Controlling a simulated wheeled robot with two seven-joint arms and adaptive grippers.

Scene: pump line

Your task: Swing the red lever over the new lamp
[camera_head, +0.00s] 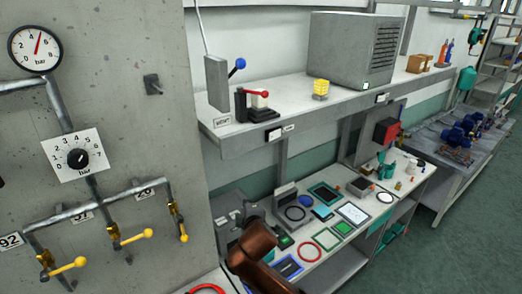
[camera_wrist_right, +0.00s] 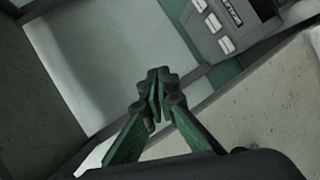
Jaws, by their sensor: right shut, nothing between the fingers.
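A lever with a red handle (camera_head: 257,93) sits on a black base at the left of the upper shelf. A small pale part shows under its handle; whether this is a lamp I cannot tell. A yellow lamp-like block (camera_head: 320,89) stands apart on the same shelf, further right. My right gripper (camera_head: 240,214) is low in the head view, below the shelf and well away from the red lever. In the right wrist view its green fingers (camera_wrist_right: 157,92) meet at the tips, shut and empty. My left gripper is not in view.
A grey box with a blue-knobbed lever (camera_head: 237,66) stands left of the red lever. A concrete pillar (camera_head: 120,110) with a gauge and yellow-handled valves fills the left. The lower bench (camera_head: 330,264) holds several coloured frames. A large grey cabinet (camera_head: 352,50) stands behind on the shelf.

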